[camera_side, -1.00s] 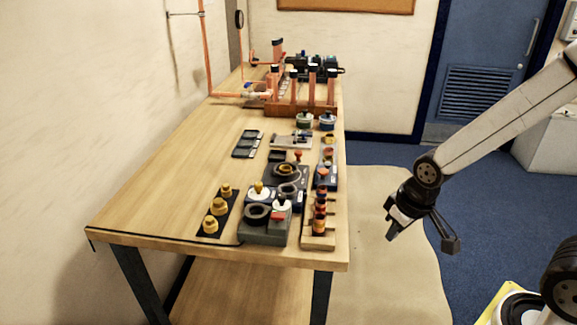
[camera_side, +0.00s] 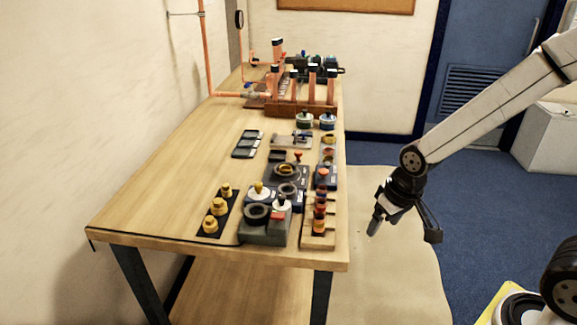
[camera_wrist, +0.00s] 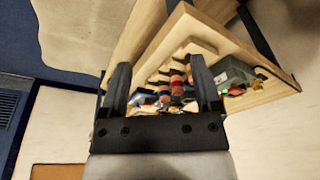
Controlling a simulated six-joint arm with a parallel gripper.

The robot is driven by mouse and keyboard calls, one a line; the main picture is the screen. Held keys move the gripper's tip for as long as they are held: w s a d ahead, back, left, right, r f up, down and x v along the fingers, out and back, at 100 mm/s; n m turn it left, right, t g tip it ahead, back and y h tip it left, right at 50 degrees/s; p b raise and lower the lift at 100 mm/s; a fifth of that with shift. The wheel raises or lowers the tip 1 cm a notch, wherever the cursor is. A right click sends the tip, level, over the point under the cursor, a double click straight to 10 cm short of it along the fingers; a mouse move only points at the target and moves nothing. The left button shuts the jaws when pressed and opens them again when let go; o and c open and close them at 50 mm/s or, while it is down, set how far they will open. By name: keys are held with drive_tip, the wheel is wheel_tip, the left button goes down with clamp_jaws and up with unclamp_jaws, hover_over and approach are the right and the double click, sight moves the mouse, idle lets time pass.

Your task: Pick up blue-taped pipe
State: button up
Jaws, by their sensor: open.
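Several upright copper pipes (camera_side: 312,87) with dark or bluish tops stand in a wooden rack (camera_side: 300,110) at the far part of the bench. They are too small to tell which one has blue tape. My gripper (camera_side: 404,230) is open and empty in the side view, off the right edge of the bench and well short of the rack. In the wrist view my gripper (camera_wrist: 160,64) shows two spread dark fingers with the bench beyond them. I cannot make out the pipes there.
The wooden bench (camera_side: 175,195) is bare along its left side. A stepped wooden holder (camera_side: 318,236), a grey fixture (camera_side: 265,232), yellow knobs (camera_side: 219,206) and a dark tray (camera_side: 248,144) stand on it. Copper pipework (camera_side: 205,50) runs up the left wall.

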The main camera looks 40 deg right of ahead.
drive_tip(key=w+d+m+g, duration=0.1)
drive_tip(key=w+d+m, duration=0.1)
drive_tip(key=w+m, duration=0.75)
drive_tip(key=m+g, duration=0.1)
drive_tip(key=m, duration=0.4)
hover_over(322, 187)
drive_tip(key=shift+s+a+f, duration=0.1)
drive_tip(key=shift+s+f, duration=0.15)
drive_tip(key=shift+s, duration=0.2)
drive_tip(key=shift+w+f+m, duration=0.1)
drive_tip(key=shift+w+m, duration=0.35)
drive_tip(key=shift+w, duration=0.05)
drive_tip(key=shift+f, duration=0.1)
drive_tip(key=shift+f, duration=1.2)
drive_tip(key=shift+f, duration=0.15)
drive_tip(key=shift+f, duration=2.45)
